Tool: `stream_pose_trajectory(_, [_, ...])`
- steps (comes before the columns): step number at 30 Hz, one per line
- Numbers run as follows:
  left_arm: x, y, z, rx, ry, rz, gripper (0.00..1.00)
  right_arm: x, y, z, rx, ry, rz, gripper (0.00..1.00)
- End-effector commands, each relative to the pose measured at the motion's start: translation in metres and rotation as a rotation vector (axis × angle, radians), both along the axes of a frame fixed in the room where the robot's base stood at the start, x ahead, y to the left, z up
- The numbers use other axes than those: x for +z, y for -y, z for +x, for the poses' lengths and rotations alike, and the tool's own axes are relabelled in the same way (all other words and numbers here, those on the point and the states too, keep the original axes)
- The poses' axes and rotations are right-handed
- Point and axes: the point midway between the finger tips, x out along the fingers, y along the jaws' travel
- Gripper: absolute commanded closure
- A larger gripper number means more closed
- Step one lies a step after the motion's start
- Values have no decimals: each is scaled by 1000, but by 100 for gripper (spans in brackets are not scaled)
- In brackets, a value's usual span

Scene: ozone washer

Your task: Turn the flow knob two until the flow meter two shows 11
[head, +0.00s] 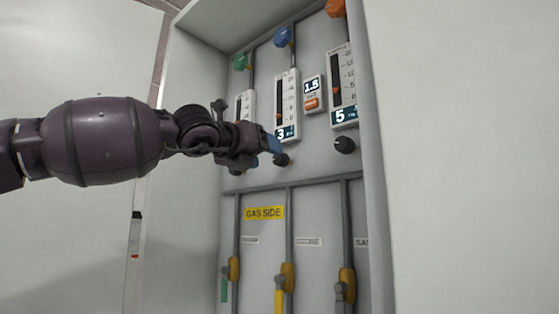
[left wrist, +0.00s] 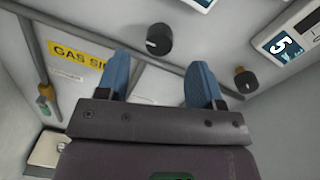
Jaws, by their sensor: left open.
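Flow meter two (head: 286,105) is the middle white gauge on the panel. Its display reads 3. The black flow knob two (head: 281,160) sits just below it. In the left wrist view the knob (left wrist: 159,39) appears above and between my blue fingertips, its pointer mark on the left side. My left gripper (head: 272,144) is in front of the panel by this knob, open and empty (left wrist: 158,78). The fingers do not appear to be around the knob; the exact gap is hard to tell. My right gripper is not in view.
The right flow meter (head: 342,85) reads 5, with its knob (head: 344,145) below. The left meter (head: 245,104) is partly hidden by my arm. A small display (head: 312,94) reads 1.5. The cabinet side wall (head: 376,160) stands at the right.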

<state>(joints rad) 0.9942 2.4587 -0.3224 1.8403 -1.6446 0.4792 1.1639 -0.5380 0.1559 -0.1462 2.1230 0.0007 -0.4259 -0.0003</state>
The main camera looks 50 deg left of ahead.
Motion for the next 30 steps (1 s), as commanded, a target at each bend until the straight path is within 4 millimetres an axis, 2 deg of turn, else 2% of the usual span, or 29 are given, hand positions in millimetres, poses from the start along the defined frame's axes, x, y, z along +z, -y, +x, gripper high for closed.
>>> stream_pose_trajectory(9, [-2, -6, 32, 0, -3, -1, 39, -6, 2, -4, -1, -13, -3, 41])
stream_pose_trajectory(15, [-1, -8, 46, 0, -2, 0, 39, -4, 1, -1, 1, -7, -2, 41])
stream_pose_trajectory(21, [0, -9, 54, 0, -1, 0, 39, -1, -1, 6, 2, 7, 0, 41])
stream_pose_trajectory(30, [0, -9, 56, -1, 0, 0, 39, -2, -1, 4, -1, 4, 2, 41])
